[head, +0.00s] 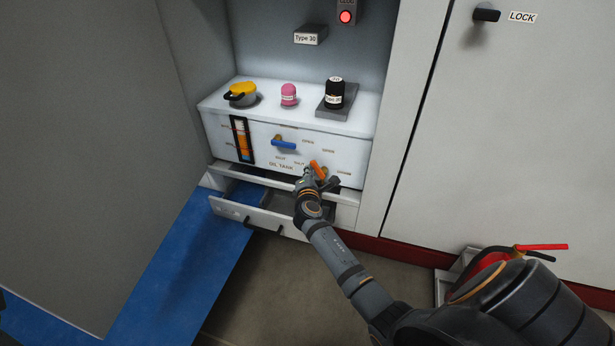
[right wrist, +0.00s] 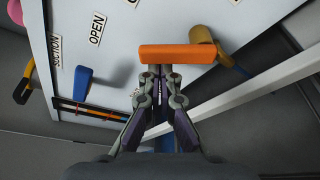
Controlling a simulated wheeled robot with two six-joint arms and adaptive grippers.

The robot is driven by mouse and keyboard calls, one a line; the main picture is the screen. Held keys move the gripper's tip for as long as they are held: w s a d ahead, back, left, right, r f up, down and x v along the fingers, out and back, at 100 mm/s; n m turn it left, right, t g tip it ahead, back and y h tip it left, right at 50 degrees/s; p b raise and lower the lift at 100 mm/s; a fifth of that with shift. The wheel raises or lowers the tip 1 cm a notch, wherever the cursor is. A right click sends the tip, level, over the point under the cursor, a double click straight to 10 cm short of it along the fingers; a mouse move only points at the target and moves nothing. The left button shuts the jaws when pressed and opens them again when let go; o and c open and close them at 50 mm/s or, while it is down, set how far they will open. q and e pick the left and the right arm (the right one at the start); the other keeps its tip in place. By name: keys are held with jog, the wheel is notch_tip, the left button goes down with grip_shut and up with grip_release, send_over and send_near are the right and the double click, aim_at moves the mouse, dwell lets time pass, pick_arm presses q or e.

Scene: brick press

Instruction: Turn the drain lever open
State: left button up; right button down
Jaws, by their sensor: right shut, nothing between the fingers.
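The drain lever, an orange bar (head: 318,169), sits low on the front of the white oil tank (head: 220,147), at its right end. In the right wrist view the orange bar (right wrist: 178,53) lies crosswise, its right end at a brass valve body (right wrist: 202,43). My right gripper (head: 308,177) is at the lever in the head view. In the right wrist view its fingertips (right wrist: 163,70) are together and empty, just below the bar's left half; whether they touch it I cannot tell.
A blue lever (head: 284,143) is higher on the tank front, left of the orange one. A gauge (head: 242,140) is at left. Below, a drawer (head: 252,218) stands open.

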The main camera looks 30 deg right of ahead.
jog(key=m+b, duration=0.1)
jog(key=m+t+b, duration=0.1)
jog(key=m, duration=0.1)
jog(key=shift+s+d+r+b, duration=0.3)
jog(key=shift+s+d+b, duration=0.05)
jog(key=shift+s+b, duration=0.05)
jog(key=shift+s+d+r+m+t+b, duration=0.2)
jog(key=shift+s+r+m+t+b, duration=0.15)
jog(key=shift+m, duration=0.35)
jog(key=shift+d, duration=0.1)
jog(key=shift+r, duration=0.15)
jog(key=shift+s, duration=0.15)
